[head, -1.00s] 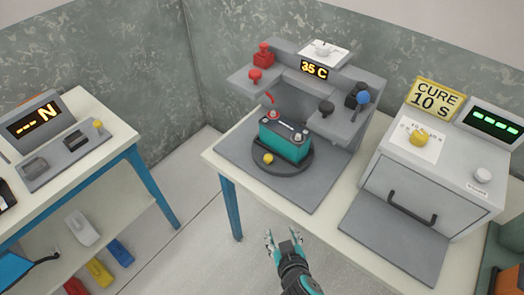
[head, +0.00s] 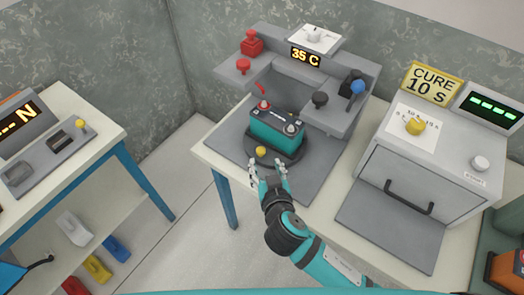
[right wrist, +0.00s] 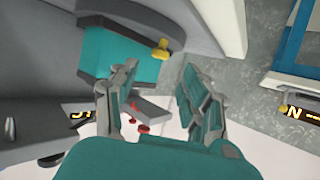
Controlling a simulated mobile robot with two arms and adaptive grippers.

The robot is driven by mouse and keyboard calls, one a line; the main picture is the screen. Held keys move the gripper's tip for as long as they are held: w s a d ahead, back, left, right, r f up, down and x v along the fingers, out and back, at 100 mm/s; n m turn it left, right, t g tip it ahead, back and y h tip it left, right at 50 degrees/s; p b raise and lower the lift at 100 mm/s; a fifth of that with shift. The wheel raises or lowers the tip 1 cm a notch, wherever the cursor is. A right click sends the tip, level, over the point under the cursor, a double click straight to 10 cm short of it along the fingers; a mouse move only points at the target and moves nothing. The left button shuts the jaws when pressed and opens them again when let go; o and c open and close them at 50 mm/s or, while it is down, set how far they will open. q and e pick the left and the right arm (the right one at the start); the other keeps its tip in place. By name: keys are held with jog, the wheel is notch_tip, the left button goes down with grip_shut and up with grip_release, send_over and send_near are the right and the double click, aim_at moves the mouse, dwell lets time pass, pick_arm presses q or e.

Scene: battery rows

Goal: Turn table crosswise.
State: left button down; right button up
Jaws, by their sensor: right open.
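The turntable (head: 280,157) is a dark round disc on the grey base plate of a fixture. A yellow knob (head: 261,151) stands at its front left edge. A teal battery with a dark top (head: 276,133) sits on the disc, its long side running from upper left to lower right. My right gripper (head: 267,170) is open and empty just in front of the knob, its fingertips spread to either side. In the right wrist view, the knob (right wrist: 160,49) shows beyond the open fingers, beside the battery (right wrist: 115,50); contact cannot be told. My left gripper is not in view.
The fixture (head: 340,115) rises behind and beside the battery, with red and dark knobs and a 35 C display (head: 305,56). A grey cure box (head: 425,165) stands to the right. Another bench (head: 100,140) is at left, with floor between.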

aim_at(261, 152)
jog(key=x, duration=0.6)
jog(key=shift+w+a+f, duration=0.1)
jog(key=shift+w, duration=0.2)
grip_shut()
